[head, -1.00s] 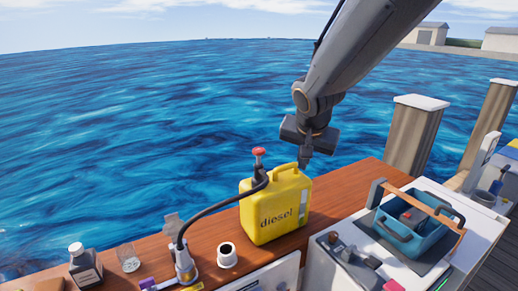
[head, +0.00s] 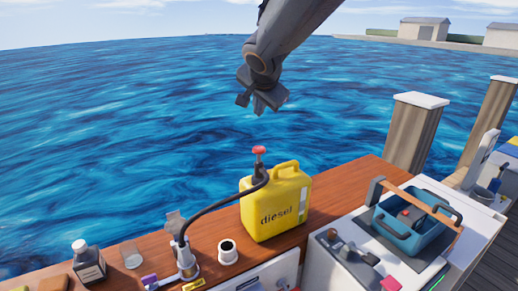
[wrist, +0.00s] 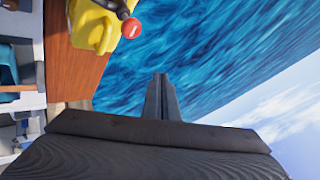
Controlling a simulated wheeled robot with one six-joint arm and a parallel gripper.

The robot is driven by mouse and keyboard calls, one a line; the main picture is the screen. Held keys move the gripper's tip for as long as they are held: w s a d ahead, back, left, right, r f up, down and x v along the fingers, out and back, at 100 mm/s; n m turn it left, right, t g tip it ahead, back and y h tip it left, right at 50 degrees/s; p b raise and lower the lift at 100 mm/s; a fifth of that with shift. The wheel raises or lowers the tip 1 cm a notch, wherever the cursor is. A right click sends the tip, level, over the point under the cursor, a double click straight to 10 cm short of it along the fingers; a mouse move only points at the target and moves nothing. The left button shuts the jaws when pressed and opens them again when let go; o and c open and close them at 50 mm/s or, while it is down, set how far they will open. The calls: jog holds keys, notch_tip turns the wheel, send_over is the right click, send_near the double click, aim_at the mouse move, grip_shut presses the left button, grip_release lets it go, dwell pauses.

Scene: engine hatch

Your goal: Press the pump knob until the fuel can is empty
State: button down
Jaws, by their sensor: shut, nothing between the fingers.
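The yellow fuel can (head: 276,207), marked "diesel", stands upright on the wooden counter. The red pump knob (head: 259,150) sits on top of the pump at its left side. A dark hose (head: 215,203) runs from the pump down to the filler fitting (head: 186,262). My gripper (head: 259,110) is shut and empty, in the air above the knob and apart from it. In the wrist view the shut fingers (wrist: 160,95) point over the water, with the knob (wrist: 131,28) and part of the can (wrist: 92,27) at the top.
A blue tool basket (head: 400,240) with a wooden bar stands to the right. A dark bottle (head: 87,263), a glass (head: 131,256) and a white cup (head: 228,253) stand at the left and front. Water lies behind the counter (head: 340,190).

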jog(key=b, duration=0.4)
send_over(259, 150)
notch_tip(259, 150, down, 6)
jog(key=shift+f, duration=0.25)
notch_tip(259, 150, down, 2)
jog(key=b, duration=0.3)
jog(key=shift+f, duration=0.15)
